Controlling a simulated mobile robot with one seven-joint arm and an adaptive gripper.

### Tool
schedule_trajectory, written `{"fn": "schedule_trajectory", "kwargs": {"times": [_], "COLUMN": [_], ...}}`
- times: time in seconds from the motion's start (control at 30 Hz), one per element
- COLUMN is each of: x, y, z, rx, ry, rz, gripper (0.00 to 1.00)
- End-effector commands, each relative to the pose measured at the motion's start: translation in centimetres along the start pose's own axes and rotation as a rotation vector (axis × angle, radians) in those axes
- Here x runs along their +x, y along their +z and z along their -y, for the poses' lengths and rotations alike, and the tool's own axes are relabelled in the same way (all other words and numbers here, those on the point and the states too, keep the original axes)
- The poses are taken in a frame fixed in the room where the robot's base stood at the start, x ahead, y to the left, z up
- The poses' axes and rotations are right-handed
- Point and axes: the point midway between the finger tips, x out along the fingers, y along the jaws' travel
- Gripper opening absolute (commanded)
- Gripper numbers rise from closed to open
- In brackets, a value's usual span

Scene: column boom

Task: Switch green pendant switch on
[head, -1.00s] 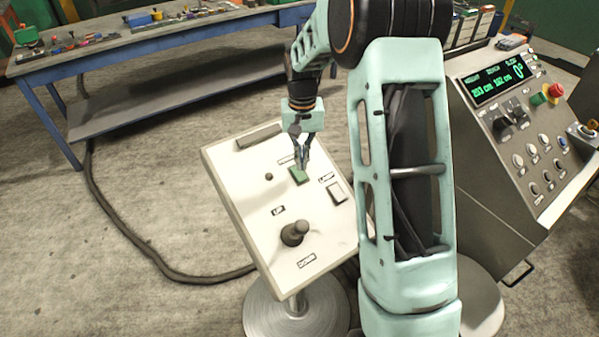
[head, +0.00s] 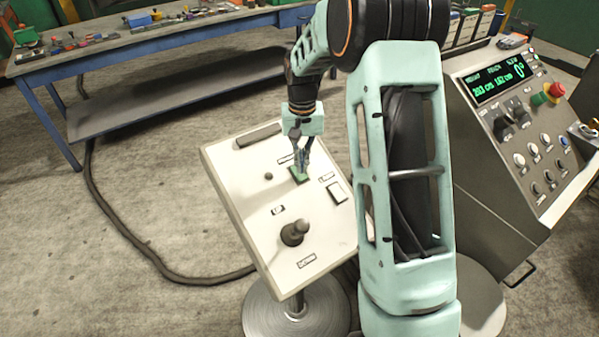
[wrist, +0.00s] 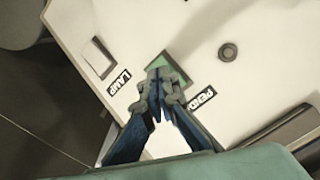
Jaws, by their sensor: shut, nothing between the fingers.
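The green pendant switch (head: 297,177) is a small green rocker on the white tilted control panel (head: 245,215). In the wrist view the green switch (wrist: 170,66) shows just beyond my fingertips, beside a label that begins "PEND". My gripper (head: 302,172) is shut and empty, pointing down at the switch. In the wrist view my gripper (wrist: 160,84) overlaps the near part of the switch and hides it. The tips are at or very close to its surface; I cannot tell whether they touch.
A white lamp switch (head: 337,192) sits right of the green switch. A dark joystick (head: 294,233) stands lower on the panel. A grey console (head: 520,130) with a display and a red button is at the right. A blue-legged workbench (head: 150,45) stands behind.

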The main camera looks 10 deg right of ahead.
Motion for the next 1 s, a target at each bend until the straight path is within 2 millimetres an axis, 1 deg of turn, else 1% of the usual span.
{"fn": "schedule_trajectory", "kwargs": {"times": [1.0], "x": [1.6], "y": [0.0], "z": [0.0], "rx": [0.000], "ry": [0.000], "rz": [0.000], "gripper": [0.00]}}
